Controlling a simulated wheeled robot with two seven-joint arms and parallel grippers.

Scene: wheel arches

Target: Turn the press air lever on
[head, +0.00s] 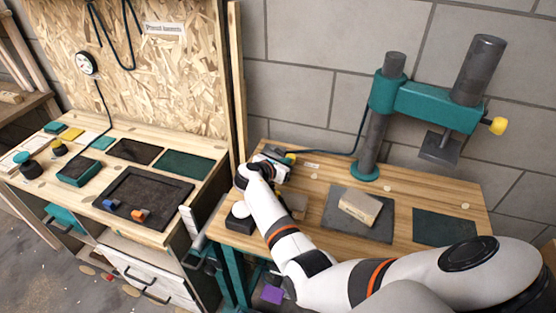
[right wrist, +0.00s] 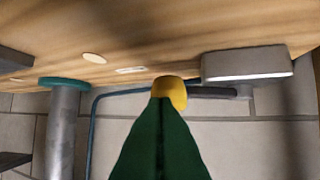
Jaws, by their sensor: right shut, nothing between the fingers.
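The press air lever shows as a yellow knob (right wrist: 172,92) in the right wrist view, beside a grey valve block (right wrist: 248,66) on the wooden bench. In the head view the yellow knob (head: 291,160) is small and partly hidden by my right gripper (head: 283,163). In the right wrist view my dark green fingers (right wrist: 161,108) are shut and empty, with their tips right at the knob. I cannot tell whether they touch it. The press (head: 425,103), green and grey, stands at the back of the bench. My left gripper is not in view.
A hose (head: 340,153) runs from the valve area towards the press column. A grey plate (head: 345,228) with a pale block (head: 360,207) lies on the bench. A second workbench (head: 103,240) stands at left.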

